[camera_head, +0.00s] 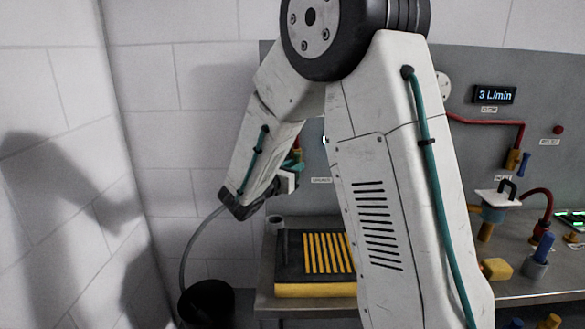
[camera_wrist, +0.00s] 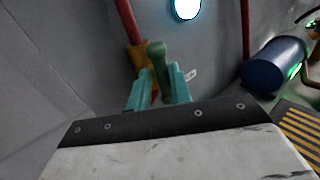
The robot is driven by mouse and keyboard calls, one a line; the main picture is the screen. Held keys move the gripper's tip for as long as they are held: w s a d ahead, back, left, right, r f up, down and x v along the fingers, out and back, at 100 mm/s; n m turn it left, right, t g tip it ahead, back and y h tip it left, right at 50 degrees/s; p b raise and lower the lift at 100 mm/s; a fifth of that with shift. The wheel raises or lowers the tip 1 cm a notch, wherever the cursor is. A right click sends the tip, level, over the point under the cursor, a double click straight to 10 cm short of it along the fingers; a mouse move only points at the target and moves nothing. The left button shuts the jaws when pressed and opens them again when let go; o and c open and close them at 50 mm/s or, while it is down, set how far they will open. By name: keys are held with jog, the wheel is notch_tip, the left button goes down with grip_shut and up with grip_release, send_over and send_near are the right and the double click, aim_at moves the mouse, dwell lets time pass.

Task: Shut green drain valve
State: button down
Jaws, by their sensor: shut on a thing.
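The green drain valve handle (camera_wrist: 157,56) shows in the wrist view, beside a brass-yellow valve body (camera_wrist: 138,57) on a red pipe (camera_wrist: 128,20). My gripper (camera_wrist: 160,92) has its two teal fingers on either side of the handle's near part, shut on it. In the head view my gripper (camera_head: 291,180) is at the grey panel, left of my large arm link. A bit of green and red shows just above it there. My arm hides most of the valve in that view, and I cannot tell the handle's exact angle.
Below my gripper, a yellow-striped tray (camera_head: 315,290) sits on the bench. A black bucket (camera_head: 207,302) stands left of the bench. A flow display (camera_head: 494,95) on the panel reads 3 L/min.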

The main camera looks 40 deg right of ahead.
jog(key=shift+m, duration=0.3)
jog(key=shift+s+d+r+m+t+y, duration=0.15)
jog(key=shift+m+t+y, duration=0.25)
jog(key=shift+m+y, duration=1.35)
jog(key=shift+s+d+r+m+t+y, duration=0.15)
jog(key=shift+m+t+y, duration=0.25)
jog(key=shift+m+y, duration=1.3)
jog(key=shift+s+d+m+t+y, duration=0.15)
jog(key=shift+d+m+t+y, duration=0.2)
jog(key=shift+m+y, duration=1.35)
jog(key=shift+a, duration=0.15)
jog(key=c, duration=1.3)
grip_release()
jog(key=shift+r, duration=0.1)
